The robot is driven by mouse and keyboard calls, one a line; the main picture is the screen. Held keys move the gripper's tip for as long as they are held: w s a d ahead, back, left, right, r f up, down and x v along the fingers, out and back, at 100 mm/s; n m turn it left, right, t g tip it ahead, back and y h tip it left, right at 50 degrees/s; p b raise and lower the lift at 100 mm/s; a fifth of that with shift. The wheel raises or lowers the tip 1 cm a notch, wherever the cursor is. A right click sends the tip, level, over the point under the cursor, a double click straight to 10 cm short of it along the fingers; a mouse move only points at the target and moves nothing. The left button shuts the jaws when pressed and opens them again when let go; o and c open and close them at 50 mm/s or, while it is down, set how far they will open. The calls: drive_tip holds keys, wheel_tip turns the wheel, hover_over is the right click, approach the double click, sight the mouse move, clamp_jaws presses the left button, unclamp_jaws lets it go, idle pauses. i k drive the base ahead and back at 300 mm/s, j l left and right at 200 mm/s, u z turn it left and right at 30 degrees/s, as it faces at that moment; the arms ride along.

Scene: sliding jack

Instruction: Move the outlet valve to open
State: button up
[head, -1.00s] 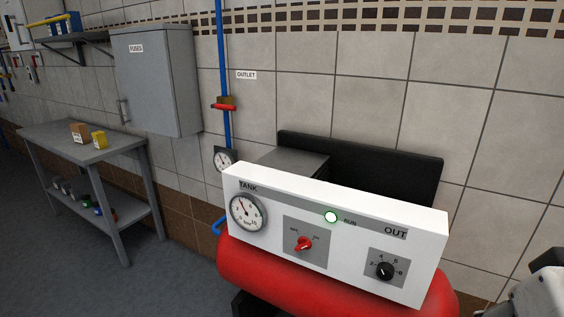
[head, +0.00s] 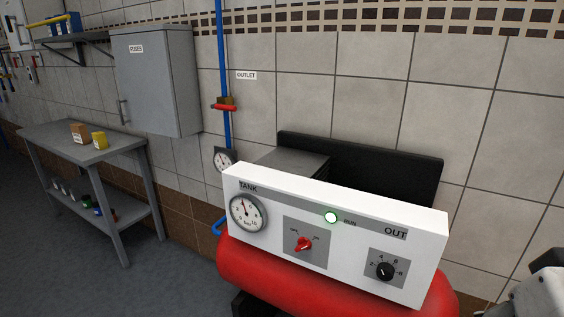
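The outlet valve (head: 226,102) sits on the vertical blue pipe on the tiled wall, left of the OUTLET label (head: 246,75). It has a brass-coloured body and a red lever (head: 223,107). The lever lies roughly level, across the pipe. Nothing touches the valve. My gripper is not in view; only a grey and black part of my arm shows at the lower right edge.
A white control panel (head: 335,197) on a red tank (head: 262,268) stands in front, with the TANK gauge (head: 248,212), a red switch, a lit green RUN lamp and a black OUT knob. A grey FUSES cabinet (head: 157,80) and a grey table (head: 82,143) are left.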

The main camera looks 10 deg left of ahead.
sight(219, 106)
drive_tip(key=i+j, duration=0.35)
drive_tip(key=j, duration=0.15)
drive_tip(key=i+j, duration=0.3)
drive_tip(key=j, duration=0.25)
drive_tip(key=i+j, duration=0.35)
drive_tip(key=j, duration=0.15)
drive_tip(key=i+j+u, duration=0.1)
drive_tip(key=i+j, duration=0.2)
drive_tip(key=j, duration=0.25)
drive_tip(key=i+j, duration=0.15)
drive_tip(key=j, duration=0.2)
drive_tip(key=i+j, duration=0.15)
drive_tip(key=j, duration=0.15)
